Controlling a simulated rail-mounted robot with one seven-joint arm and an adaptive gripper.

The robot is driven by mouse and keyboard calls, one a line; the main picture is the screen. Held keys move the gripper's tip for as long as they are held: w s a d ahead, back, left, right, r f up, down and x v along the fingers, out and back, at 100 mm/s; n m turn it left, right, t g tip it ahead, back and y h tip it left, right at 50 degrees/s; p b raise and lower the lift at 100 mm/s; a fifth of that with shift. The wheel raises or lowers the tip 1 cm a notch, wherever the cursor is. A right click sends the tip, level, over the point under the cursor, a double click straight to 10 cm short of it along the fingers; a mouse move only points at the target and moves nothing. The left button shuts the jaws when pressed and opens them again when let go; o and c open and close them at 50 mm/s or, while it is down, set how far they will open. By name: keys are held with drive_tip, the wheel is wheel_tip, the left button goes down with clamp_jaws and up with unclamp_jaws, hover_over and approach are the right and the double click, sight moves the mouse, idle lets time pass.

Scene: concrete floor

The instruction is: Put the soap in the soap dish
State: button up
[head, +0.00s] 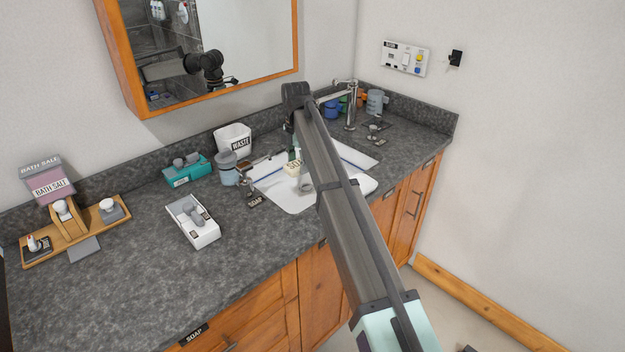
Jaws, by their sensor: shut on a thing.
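My gripper (293,157) points down over the left part of the white sink, partly hidden by my own arm. It appears shut on a small cream block with dark marks, which I take to be the soap (292,168). The fingertips are small and their grip on it is hard to make out. A small dark label reading SOAP (255,201) sits on the counter at the sink's front left corner. I cannot tell for sure which thing is the soap dish.
The sink (293,199) has a tall faucet (350,105) behind it. A white waste bin (233,137), grey jar (227,168), teal box (188,172) and white box (199,235) stand left of it. A wooden tray (72,232) is farther left. The front counter is clear.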

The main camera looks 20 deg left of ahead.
drive_tip(key=w+d+r+n+p, duration=0.1)
drive_tip(key=w+d+r, duration=0.1)
drive_tip(key=d+r, duration=0.6)
drive_tip(key=w+d+r+p, duration=0.1)
drive_tip(key=w+d+r, duration=0.1)
drive_tip(key=d+r, duration=0.65)
drive_tip(key=p, duration=0.4)
approach(358, 178)
drive_tip(key=s+f, duration=0.1)
drive_tip(key=f, duration=0.1)
drive_tip(key=s+f, duration=0.4)
drive_tip(key=shift+d+f, duration=0.1)
drive_tip(key=shift+d, duration=0.25)
drive_tip(key=shift+f, duration=0.1)
drive_tip(key=o, duration=1.2)
drive_tip(key=shift+o, duration=0.2)
wheel_tip(358, 178, up, 12)
drive_tip(key=b, duration=0.2)
drive_tip(key=shift+b, duration=0.3)
